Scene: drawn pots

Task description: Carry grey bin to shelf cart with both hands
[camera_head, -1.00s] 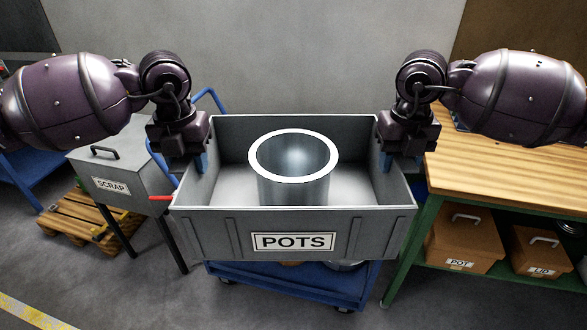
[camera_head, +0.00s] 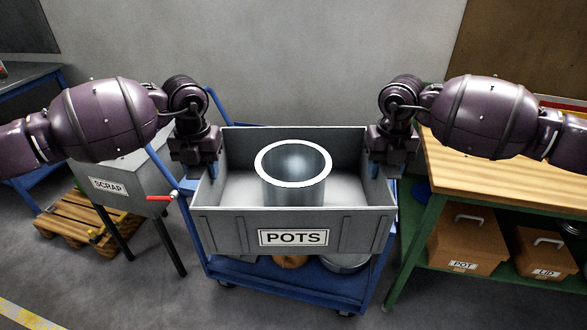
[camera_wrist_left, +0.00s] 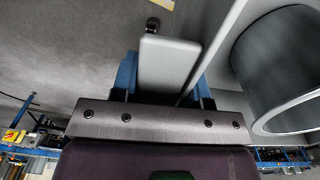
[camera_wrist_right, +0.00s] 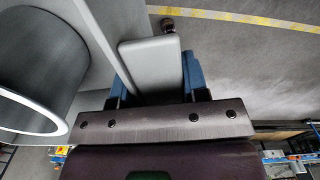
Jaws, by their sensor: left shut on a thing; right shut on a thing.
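The grey bin (camera_head: 225,226), labelled POTS, holds an upright metal pot (camera_head: 291,188) with a white rim. My left gripper (camera_head: 203,172) is shut on the bin's left side wall, and my right gripper (camera_head: 386,172) is shut on its right side wall. In the left wrist view the blue fingers (camera_wrist_left: 155,75) clasp a grey part of the bin; the right wrist view shows the same on the other side (camera_wrist_right: 158,75). The blue shelf cart (camera_head: 290,285) is below and behind the bin, its top mostly hidden by it. Whether the bin touches the cart cannot be told.
A grey SCRAP box (camera_head: 125,188) on legs with a red handle stands close at left, beside a wooden pallet (camera_head: 75,222). A wood-topped green bench (camera_head: 480,185) stands close at right, with POT and LID boxes below. Pots sit on the cart's lower shelf.

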